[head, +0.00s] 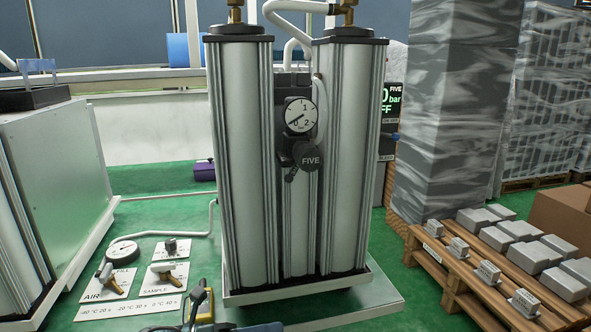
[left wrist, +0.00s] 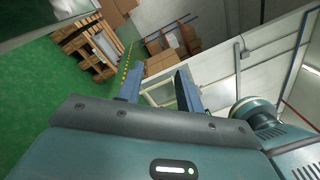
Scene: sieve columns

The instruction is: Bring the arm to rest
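My left gripper (head: 199,305) shows only in part at the bottom edge of the head view, in front of the base of the sieve columns. In the left wrist view its two fingers (left wrist: 158,84) stand apart with nothing between them, so it is open and empty. The twin silver sieve columns (head: 240,165) stand upright in the middle of the head view. A round pressure gauge (head: 300,116) and a black knob marked FIVE (head: 308,157) sit between them. My right gripper is in neither view.
A flat panel with valves and a gauge (head: 124,252) lies left of the columns, beside a large grey cabinet (head: 75,165). A wooden pallet (head: 455,270) with grey blocks stands at right, near a wrapped stack (head: 455,110). Green floor shows between them.

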